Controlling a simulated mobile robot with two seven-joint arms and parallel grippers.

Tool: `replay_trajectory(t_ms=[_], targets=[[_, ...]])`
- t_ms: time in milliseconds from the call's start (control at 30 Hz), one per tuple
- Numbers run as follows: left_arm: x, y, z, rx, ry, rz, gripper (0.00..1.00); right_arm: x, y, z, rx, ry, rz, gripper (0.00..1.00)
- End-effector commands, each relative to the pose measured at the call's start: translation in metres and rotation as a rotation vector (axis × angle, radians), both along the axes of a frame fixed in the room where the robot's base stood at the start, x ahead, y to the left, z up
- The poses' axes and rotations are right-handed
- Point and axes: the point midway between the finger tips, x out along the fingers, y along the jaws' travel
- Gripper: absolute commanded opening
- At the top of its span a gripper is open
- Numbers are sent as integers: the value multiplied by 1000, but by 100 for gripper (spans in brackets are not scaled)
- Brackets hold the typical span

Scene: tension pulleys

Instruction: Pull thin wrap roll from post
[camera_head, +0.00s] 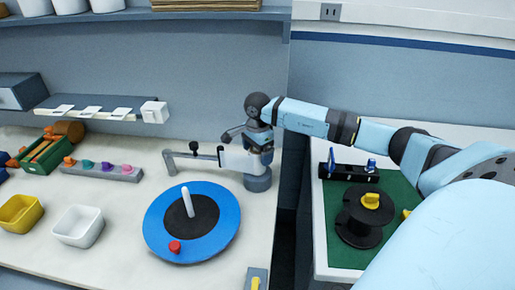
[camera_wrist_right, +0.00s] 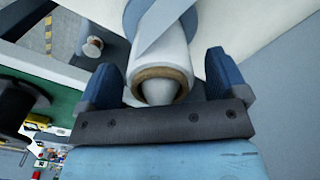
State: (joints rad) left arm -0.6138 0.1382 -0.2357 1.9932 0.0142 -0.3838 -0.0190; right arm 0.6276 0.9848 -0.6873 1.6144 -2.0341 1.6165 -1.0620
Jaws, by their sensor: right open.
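The thin wrap roll (camera_head: 235,158) is white and sits on a horizontal post at the back of the bench. In the right wrist view, the end of the roll (camera_wrist_right: 180,60) shows a brown core ring with a pale cone-shaped post tip (camera_wrist_right: 160,91) in it. A strip of film (camera_wrist_right: 158,24) crosses the roll. My right gripper (camera_head: 256,146) is at the roll's right end. Its two blue jaws (camera_wrist_right: 167,75) are open, one on each side of the roll, with visible gaps. My left gripper is not in view.
A blue disc (camera_head: 220,240) with an upright white peg lies in front of the roll. Yellow (camera_head: 19,213) and white (camera_head: 78,226) bins stand at the left. A black spool (camera_head: 362,222) stands on a green mat (camera_head: 345,257) on the right table, across a dark gap.

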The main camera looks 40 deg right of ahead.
Motion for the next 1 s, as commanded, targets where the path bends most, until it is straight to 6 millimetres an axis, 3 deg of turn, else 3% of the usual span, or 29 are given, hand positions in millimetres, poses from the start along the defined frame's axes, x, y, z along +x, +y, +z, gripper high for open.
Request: replay_trajectory(t_ms=[67,333,1000], targets=[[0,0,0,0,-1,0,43,0,0,0,0,0,0,92],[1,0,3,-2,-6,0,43,0,0,0,0,0,0,34],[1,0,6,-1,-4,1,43,0,0,11,1,-1,0,35]])
